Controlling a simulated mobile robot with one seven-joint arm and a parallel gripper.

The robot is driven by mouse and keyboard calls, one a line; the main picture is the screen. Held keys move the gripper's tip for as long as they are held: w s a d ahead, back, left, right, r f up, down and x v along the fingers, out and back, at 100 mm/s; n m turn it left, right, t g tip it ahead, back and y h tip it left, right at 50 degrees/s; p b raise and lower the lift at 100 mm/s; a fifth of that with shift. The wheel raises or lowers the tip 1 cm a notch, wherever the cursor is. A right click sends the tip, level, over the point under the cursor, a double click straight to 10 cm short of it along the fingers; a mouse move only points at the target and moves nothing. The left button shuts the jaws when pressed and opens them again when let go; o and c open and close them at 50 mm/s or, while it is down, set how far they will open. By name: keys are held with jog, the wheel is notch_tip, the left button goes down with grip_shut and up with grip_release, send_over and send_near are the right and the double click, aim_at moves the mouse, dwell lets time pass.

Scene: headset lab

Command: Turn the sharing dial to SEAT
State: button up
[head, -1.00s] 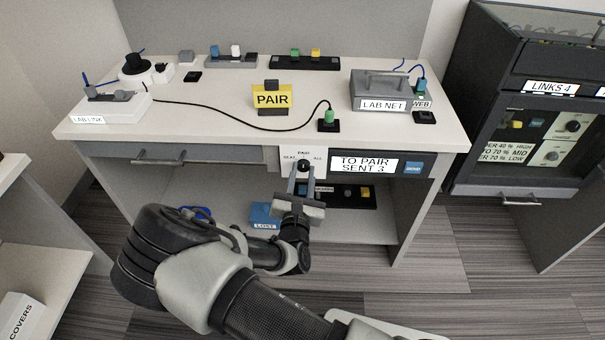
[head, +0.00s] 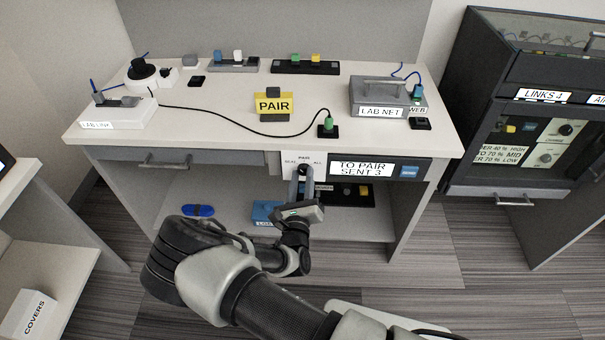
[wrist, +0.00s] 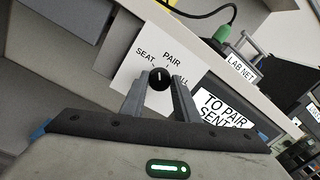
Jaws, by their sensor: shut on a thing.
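The sharing dial (wrist: 159,77) is a small black knob with a white pointer line on a white plate (wrist: 133,73) on the desk front. The plate reads SEAT at left, PAIR at top and ALL at right. In the wrist view the pointer lines up roughly with the picture's vertical, toward the PAIR side of the tilted plate. My gripper (wrist: 158,92) is shut on the dial, one finger on each side. In the head view my gripper (head: 301,182) reaches the dial from below and hides part of it.
A display (head: 366,169) right of the plate reads TO PAIR SENT 3. A drawer handle (head: 166,162) is left of it. On the desktop stand a yellow PAIR sign (head: 273,106) and the LAB NET box (head: 381,100). A shelf with a blue LOST box (head: 265,212) lies below.

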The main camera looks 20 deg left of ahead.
jog(key=shift+f+n+p, duration=0.1)
jog(key=shift+n+p, duration=0.45)
jog(key=shift+n, duration=1.65)
jog(key=o, duration=1)
jog(key=shift+o, duration=0.2)
jog(key=s+d+p, duration=0.1)
jog(key=s+d, duration=0.1)
jog(key=s, duration=0.6)
jog(key=s+d+p, duration=0.1)
jog(key=s, duration=0.8)
jog(key=shift+d+f, duration=0.35)
